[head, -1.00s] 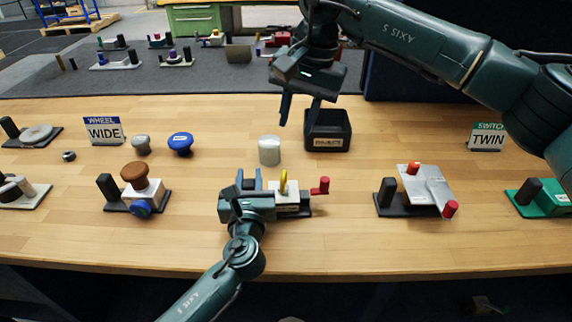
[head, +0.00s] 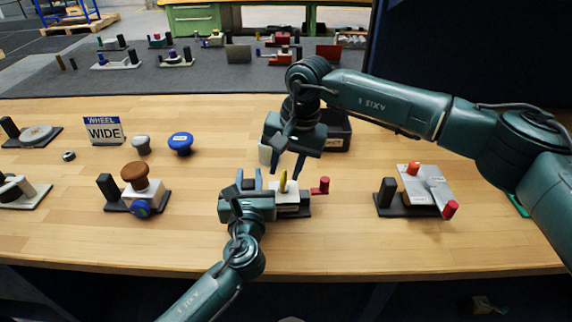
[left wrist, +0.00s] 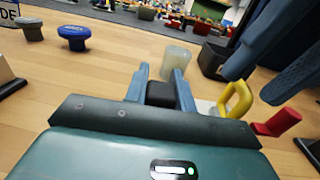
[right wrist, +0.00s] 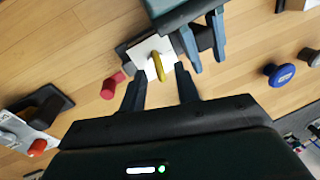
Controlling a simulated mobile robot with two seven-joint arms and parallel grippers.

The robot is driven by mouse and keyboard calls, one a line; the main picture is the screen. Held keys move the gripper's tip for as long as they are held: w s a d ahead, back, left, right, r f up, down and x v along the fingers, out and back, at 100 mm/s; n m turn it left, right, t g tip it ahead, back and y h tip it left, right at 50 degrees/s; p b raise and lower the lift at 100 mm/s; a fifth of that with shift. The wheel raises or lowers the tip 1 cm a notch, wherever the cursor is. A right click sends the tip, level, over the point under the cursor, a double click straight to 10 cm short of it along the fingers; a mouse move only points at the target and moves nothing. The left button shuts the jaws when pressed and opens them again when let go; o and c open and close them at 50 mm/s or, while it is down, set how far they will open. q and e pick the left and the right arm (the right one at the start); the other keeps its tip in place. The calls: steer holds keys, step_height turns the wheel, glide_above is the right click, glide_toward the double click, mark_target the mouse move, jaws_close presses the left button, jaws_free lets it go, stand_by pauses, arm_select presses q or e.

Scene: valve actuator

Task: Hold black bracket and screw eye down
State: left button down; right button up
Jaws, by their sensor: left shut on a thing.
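The yellow screw eye (head: 283,181) stands upright on a white block with a dark base; it also shows in the left wrist view (left wrist: 238,98) and the right wrist view (right wrist: 158,66). The black bracket (left wrist: 160,94) is at the left end of this unit, between the fingers of my left gripper (left wrist: 161,80). My left gripper (head: 250,181) is shut on the bracket. My right gripper (head: 287,168) is open and empty, pointing down just above the screw eye. In the right wrist view its fingers (right wrist: 160,90) are spread, with the eye beyond and between them.
A red knob (head: 321,185) sticks out right of the block. A whitish cylinder (head: 265,154) and a black bin (head: 337,135) stand behind, partly hidden by my right arm. Other units stand left and right (head: 415,190). The table front is clear.

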arm_select(q)
steer(key=shift+f, duration=0.3)
arm_select(e)
steer(key=shift+f, duration=0.15)
steer(key=shift+c, duration=0.4)
arm_select(q)
steer(key=shift+a, duration=0.1)
arm_select(e)
jaws_close()
steer(key=shift+m, duration=0.3)
